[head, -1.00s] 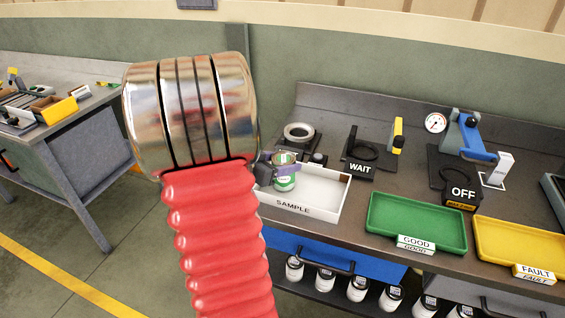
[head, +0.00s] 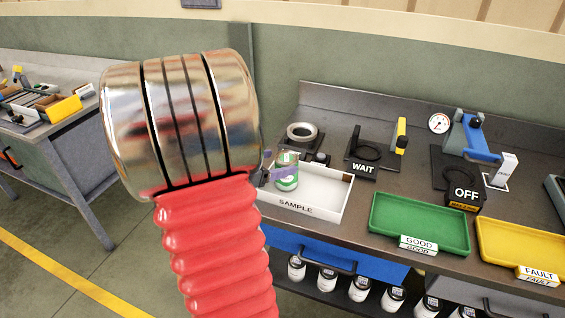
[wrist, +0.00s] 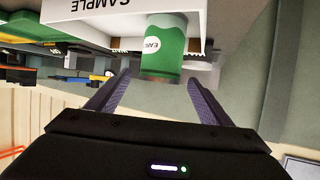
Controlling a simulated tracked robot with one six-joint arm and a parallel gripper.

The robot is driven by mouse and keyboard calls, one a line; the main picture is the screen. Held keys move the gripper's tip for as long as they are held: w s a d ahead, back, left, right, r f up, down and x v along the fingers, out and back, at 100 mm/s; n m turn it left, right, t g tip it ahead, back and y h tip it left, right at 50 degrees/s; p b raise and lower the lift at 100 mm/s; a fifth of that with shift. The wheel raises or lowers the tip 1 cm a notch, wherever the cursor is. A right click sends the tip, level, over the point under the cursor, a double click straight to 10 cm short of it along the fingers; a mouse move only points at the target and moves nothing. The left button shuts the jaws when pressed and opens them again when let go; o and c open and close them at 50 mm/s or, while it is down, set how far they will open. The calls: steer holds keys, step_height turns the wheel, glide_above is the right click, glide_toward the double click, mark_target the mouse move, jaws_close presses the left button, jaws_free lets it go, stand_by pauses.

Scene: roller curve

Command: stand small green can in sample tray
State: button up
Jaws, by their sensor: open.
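The small green can (head: 287,172) with a white label stands upright in the left end of the white sample tray (head: 325,212), marked SAMPLE. In the wrist view, which is upside down, the can (wrist: 163,62) is centred ahead of my gripper (wrist: 158,78). The two purple fingers are spread apart, with a gap on each side of the can near their tips. The gripper is open and holds nothing. In the head view my red and chrome arm hides most of the gripper; a purple finger shows beside the can.
Behind the tray are a ring-shaped part (head: 301,132) and the WAIT stand (head: 362,168). The green GOOD tray (head: 420,224) and yellow FAULT tray (head: 520,248) are to the right. The rest of the sample tray's floor looks empty.

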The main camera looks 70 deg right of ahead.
steer(key=v, duration=0.7)
steer(key=shift+w, duration=0.15)
stand_by(0.7)
